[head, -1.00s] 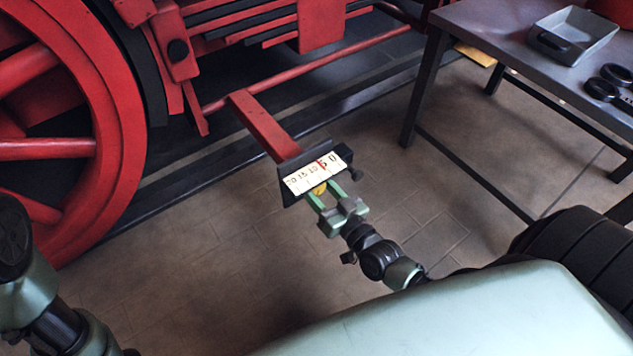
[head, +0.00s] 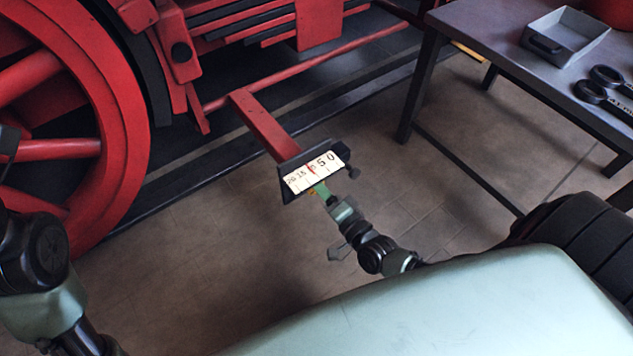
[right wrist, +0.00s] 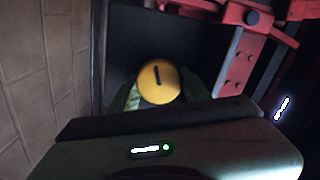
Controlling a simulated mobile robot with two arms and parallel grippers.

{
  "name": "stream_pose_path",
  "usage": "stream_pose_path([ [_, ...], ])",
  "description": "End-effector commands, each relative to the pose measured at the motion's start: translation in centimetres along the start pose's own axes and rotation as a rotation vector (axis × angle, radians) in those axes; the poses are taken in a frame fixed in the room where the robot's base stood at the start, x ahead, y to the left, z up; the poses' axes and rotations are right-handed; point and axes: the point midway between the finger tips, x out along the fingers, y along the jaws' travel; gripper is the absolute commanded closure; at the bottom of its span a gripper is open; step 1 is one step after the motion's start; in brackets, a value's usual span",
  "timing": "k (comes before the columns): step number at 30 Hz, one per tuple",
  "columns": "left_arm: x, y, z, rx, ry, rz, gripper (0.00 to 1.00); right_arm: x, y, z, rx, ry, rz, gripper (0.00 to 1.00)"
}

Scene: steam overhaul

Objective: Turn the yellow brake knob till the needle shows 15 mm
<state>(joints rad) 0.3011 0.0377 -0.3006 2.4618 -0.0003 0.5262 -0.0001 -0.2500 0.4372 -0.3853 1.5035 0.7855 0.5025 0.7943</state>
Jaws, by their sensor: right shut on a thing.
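The white scale plate (head: 328,172) sits in a dark housing at the end of a red bar. It reads 20, 15, 10, 5, 0 from left to right. Its red needle (head: 309,168) stands at about the 10 mark. The yellow brake knob (right wrist: 158,82) with a dark line on its face shows in the right wrist view, between my right gripper's green fingers. Only a sliver of the knob shows in the head view, below the plate. My right gripper (head: 321,190) is shut on it, rolled edge-on to the head camera. My left gripper is out of view.
The red bar (head: 262,124) reaches out from the red locomotive, with a large spoked wheel (head: 125,130) at left. A dark table (head: 480,35) at right carries a grey tray (head: 590,42) and black ring-handled tools (head: 590,92). Tiled floor around the gauge is clear.

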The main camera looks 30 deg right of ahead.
Motion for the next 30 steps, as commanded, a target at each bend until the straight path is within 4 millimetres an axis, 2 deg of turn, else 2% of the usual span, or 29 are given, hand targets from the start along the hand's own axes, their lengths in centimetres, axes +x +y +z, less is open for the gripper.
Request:
stream_pose_path([
  [15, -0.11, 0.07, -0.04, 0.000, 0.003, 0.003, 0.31, -0.07, 0.37, 0.15, 0.412, -0.002, 0.003, 0.93],
  [30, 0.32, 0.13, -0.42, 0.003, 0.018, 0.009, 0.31, -0.08, 0.40, 0.16, 0.543, -0.001, 0.003, 0.93],
])
